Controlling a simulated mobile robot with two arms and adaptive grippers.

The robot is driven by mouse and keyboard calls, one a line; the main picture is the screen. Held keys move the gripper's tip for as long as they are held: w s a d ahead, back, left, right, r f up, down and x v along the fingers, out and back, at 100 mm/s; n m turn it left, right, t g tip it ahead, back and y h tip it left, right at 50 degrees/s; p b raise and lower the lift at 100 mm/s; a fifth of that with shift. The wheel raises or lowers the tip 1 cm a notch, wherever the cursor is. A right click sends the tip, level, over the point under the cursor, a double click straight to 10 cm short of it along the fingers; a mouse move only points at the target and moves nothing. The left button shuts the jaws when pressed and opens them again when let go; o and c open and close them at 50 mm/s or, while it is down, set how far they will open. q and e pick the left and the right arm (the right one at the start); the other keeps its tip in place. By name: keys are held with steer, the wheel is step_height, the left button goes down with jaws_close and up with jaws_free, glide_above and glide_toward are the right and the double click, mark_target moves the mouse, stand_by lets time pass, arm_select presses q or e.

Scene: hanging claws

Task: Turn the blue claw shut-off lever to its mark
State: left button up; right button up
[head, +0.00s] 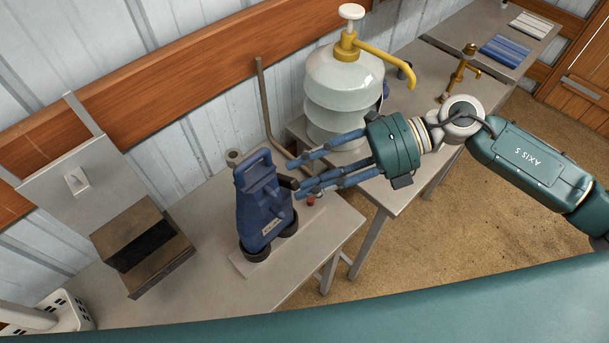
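The blue claw (255,205) stands upright on the grey table, with two dark round feet and a small label low on its front. A short dark lever (287,182) sticks out from its right side. My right gripper (297,179) reaches in from the right with its blue fingers spread. Its fingertips are beside the lever's end, one above and others below; I cannot tell if they touch it. A small red spot (311,201) shows just below the fingers; I cannot tell if it is the mark. My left gripper is not in view.
A large clear pump jar (345,85) with a yellow spout stands behind my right gripper. A bent pipe (265,105) rises behind the claw. A dark brown box (137,240) sits left on the table, and a white basket (72,310) at lower left. The table's front is clear.

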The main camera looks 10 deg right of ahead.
steer(key=v, duration=1.1)
steer(key=shift+s+a, duration=0.1)
steer(key=shift+s, duration=0.05)
